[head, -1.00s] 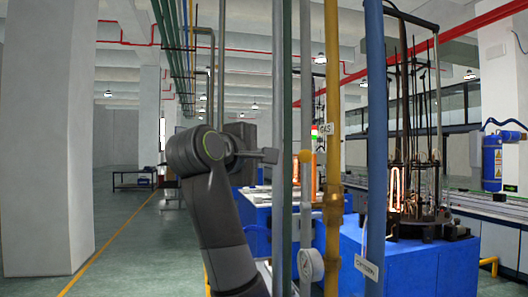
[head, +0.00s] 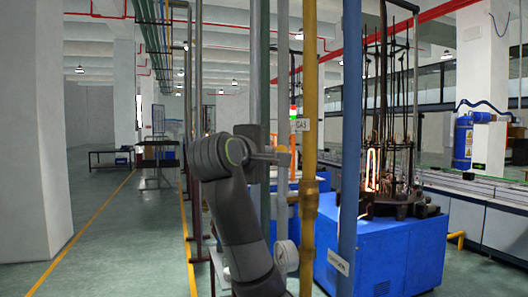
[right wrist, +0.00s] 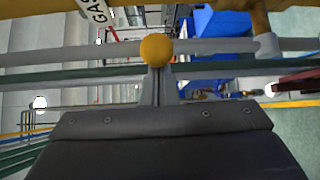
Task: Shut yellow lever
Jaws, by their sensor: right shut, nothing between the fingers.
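The yellow lever's round knob (right wrist: 157,49) shows in the right wrist view, right at the tips of my right gripper (right wrist: 158,78). The closed fingers point at it with nothing between them; whether they touch it I cannot tell. In the head view my right gripper (head: 272,158) reaches rightward to the small yellow knob (head: 284,154), beside the yellow pipe (head: 309,90). The lever's arm is hard to make out. My left gripper is not in view.
The yellow pipe carries a GAS label (head: 302,125). A blue machine (head: 395,250) with glowing parts stands behind. Open floor lies left.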

